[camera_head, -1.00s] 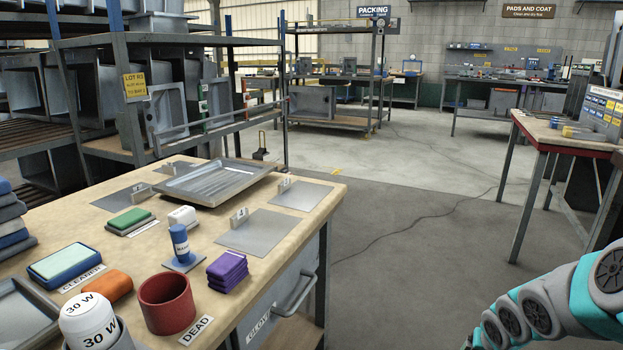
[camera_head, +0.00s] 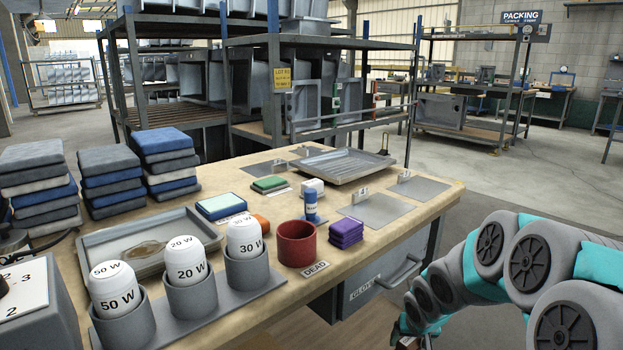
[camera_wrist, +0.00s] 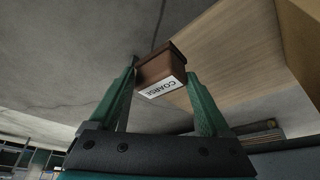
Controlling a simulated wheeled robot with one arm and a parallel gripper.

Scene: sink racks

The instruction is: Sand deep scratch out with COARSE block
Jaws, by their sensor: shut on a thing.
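In the wrist view my gripper (camera_wrist: 163,95) is shut on a brown block (camera_wrist: 160,64) with a white label reading COARSE. The block sits between the two green fingers, above the grey floor. In the head view my arm hangs at the right, beside the bench's front edge, and the gripper (camera_head: 410,340) is mostly cut off at the bottom. A shallow grey metal sink tray (camera_head: 345,168) lies at the back of the bench (camera_head: 262,222). Another grey tray (camera_head: 110,240) with a brown stain lies at the left. I cannot make out a scratch on either.
A red cup (camera_head: 297,247), purple pads (camera_head: 346,232), a blue bottle (camera_head: 311,207) and a green-topped block (camera_head: 269,184) stand on the bench. Bulbs in grey holders (camera_head: 190,296) line the near edge. Stacked cloths (camera_head: 110,180) are at left. Open floor (camera_head: 530,190) lies to the right.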

